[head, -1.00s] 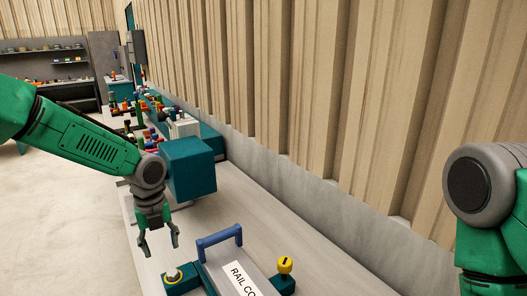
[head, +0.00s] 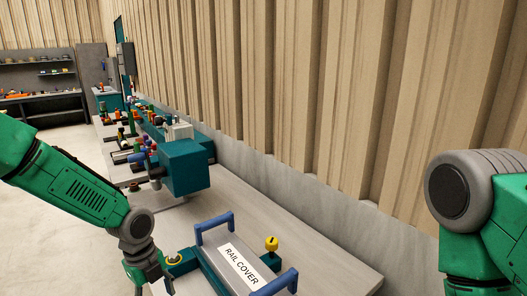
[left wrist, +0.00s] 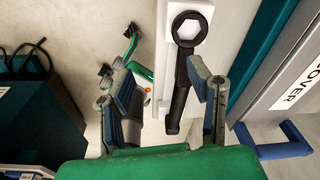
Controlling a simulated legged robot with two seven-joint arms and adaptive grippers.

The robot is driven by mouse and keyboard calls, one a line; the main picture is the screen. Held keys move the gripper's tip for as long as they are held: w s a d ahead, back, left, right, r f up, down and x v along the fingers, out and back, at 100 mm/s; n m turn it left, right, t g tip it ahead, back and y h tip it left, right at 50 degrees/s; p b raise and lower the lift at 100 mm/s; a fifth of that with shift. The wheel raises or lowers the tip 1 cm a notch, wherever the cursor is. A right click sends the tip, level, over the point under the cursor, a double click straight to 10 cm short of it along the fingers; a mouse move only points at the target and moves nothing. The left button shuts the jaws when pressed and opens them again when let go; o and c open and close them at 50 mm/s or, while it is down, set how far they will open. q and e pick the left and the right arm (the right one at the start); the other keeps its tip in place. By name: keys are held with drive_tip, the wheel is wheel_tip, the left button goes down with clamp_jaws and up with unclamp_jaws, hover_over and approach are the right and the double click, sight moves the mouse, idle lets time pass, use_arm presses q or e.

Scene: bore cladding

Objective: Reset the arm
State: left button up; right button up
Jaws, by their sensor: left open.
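My left arm comes in from the left in the head view, and its gripper (head: 155,288) points down beside the bench's near-left edge, partly cut off by the frame. In the left wrist view the gripper (left wrist: 160,78) has its two fingers apart. A black wrench-like tool (left wrist: 180,95) with a ring head shows between and beyond the fingers, closer to the right one. It lies along a pale surface; I cannot tell whether a finger touches it. My right arm shows only as a green and grey section at the right of the head view; its gripper is out of frame.
A grey box labelled RAIL COVER (head: 226,250) with blue handles sits on the bench (head: 325,262), right of my left gripper. A yellow knob (head: 271,243) stands beside it. A teal block (head: 184,167) and several small parts stand farther back. A corrugated wall borders the right.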

use_arm(q)
drive_tip(key=s+d+f+n+h, duration=0.1)
drive_tip(key=s+f+n, duration=0.5)
drive_tip(key=s, duration=0.3)
drive_tip(key=s+d+f+n, duration=0.2)
drive_tip(key=s+f+n, duration=0.3)
drive_tip(key=s, duration=0.3)
drive_tip(key=s+a+f+n+y, duration=0.1)
drive_tip(key=s+a+n, duration=0.2)
drive_tip(key=s+n, duration=0.45)
drive_tip(key=s+a+f+n+y, duration=0.1)
drive_tip(key=s+a+n, duration=0.4)
drive_tip(key=s, duration=0.4)
wheel_tip(320, 180, down, 8)
drive_tip(key=w+d+n+t+b, duration=0.1)
drive_tip(key=b, duration=0.8)
drive_tip(key=shift+w+d+f, duration=0.15)
drive_tip(key=shift+w+d, duration=0.15)
drive_tip(key=shift+w, duration=0.1)
